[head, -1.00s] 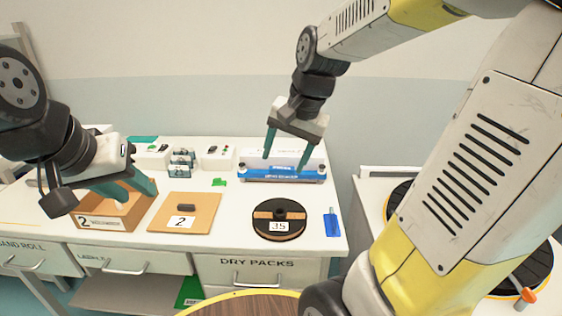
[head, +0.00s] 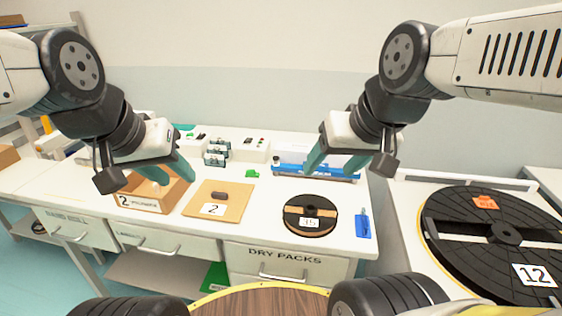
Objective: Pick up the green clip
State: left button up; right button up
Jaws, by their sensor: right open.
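The green clip (head: 252,173) is a small green piece lying on the white worktop, between the tan board and the blue-fronted holder. My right gripper (head: 329,171) is open and empty. In the picture it is to the right of the clip, in front of the blue-fronted holder and apart from the clip. My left gripper (head: 174,180) is over the open box marked 2, to the left of the clip. Its teal fingers look spread apart, and I see nothing clearly held between them.
The box marked 2 (head: 137,205), a tan board (head: 233,201) with a dark piece, a black reel (head: 296,211), a blue tool (head: 362,226) and the blue-fronted holder (head: 290,171) share the worktop. A large black reel marked 12 (head: 468,225) is at right.

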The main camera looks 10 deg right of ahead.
aim_at(251, 173)
jog(key=i+j+u, duration=0.15)
jog(key=u, duration=0.2)
jog(key=i+j+u, duration=0.1)
jog(key=i+u, duration=0.25)
